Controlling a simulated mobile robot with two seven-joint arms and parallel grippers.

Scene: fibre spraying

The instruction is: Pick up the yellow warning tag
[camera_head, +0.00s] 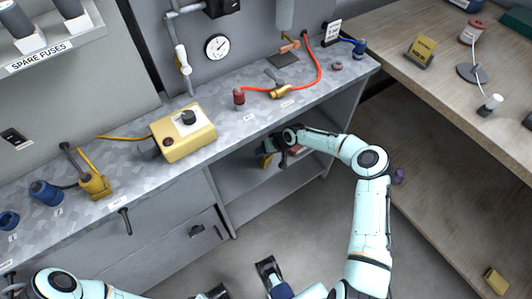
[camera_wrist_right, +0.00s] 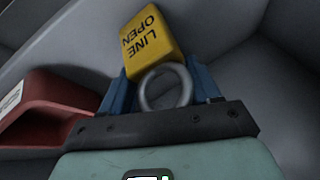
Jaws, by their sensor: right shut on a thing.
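The yellow warning tag (camera_wrist_right: 150,38) reads "LINE OPEN" and has a grey ring (camera_wrist_right: 165,86) at its near end. In the right wrist view my right gripper (camera_wrist_right: 160,82) is shut on it, with a blue finger on each side of the ring. In the head view my right gripper (camera_head: 270,148) reaches into the open shelf under the bench, and a small part of the tag (camera_head: 265,161) shows below it. Dark parts at the bottom edge look like my left gripper (camera_head: 215,292), mostly cut off; its jaws cannot be made out.
A red object with a white label (camera_wrist_right: 45,108) lies close left of the tag on the shelf (camera_head: 245,178). The bench top (camera_head: 335,82) above carries a yellow box (camera_head: 183,133), a red hose and fittings. A wooden table (camera_head: 455,85) stands at right. The floor in front is clear.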

